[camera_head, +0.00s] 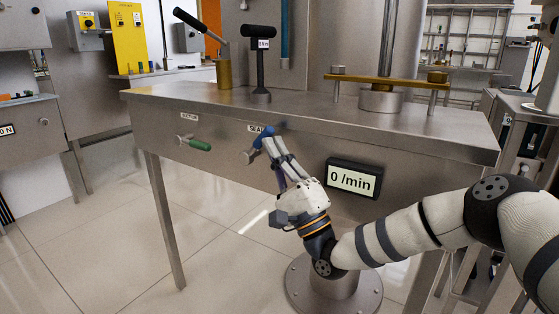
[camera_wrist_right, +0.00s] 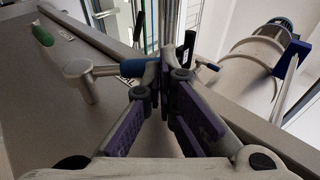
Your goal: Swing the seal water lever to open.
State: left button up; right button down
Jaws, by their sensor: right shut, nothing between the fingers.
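The seal water lever has a grey metal pivot (camera_head: 248,156) and a blue handle (camera_head: 262,138) on the front panel of the steel table, below a label partly covered by my gripper. The blue handle also shows in the right wrist view (camera_wrist_right: 138,67), pointing from its pivot (camera_wrist_right: 80,72) toward my fingertips. My right gripper (camera_head: 274,139) is shut and empty, its tips right beside the handle's free end. I cannot tell whether they touch it. My left gripper is in neither view.
A green-handled lever (camera_head: 198,145) sits to the left on the same panel. A display reading 0 /min (camera_head: 353,179) is to the right. On the tabletop (camera_head: 190,97) stand a black-gripped lever (camera_head: 204,28) and a black T-handle (camera_head: 260,33). The floor at left is clear.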

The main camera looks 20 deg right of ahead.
aim_at(257, 139)
jog(key=r+g+p, duration=0.1)
jog(key=p, duration=0.1)
jog(key=w+a+r+n+g+p, duration=0.1)
jog(key=g+p, duration=0.1)
jog(key=w+r+n+g+p, duration=0.1)
jog(key=r+p, duration=0.1)
jog(key=p, duration=0.1)
jog(key=shift+a+r, duration=0.1)
jog(key=shift+a, duration=0.15)
jog(key=shift+w+a+g+h+p, duration=0.3)
jog(key=shift+w+g+p, duration=0.15)
jog(key=shift+g, duration=0.35)
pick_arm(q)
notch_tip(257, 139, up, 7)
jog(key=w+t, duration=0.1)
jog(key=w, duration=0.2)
pick_arm(e)
jog(key=shift+w+a, duration=0.2)
jog(key=shift+w, duration=0.05)
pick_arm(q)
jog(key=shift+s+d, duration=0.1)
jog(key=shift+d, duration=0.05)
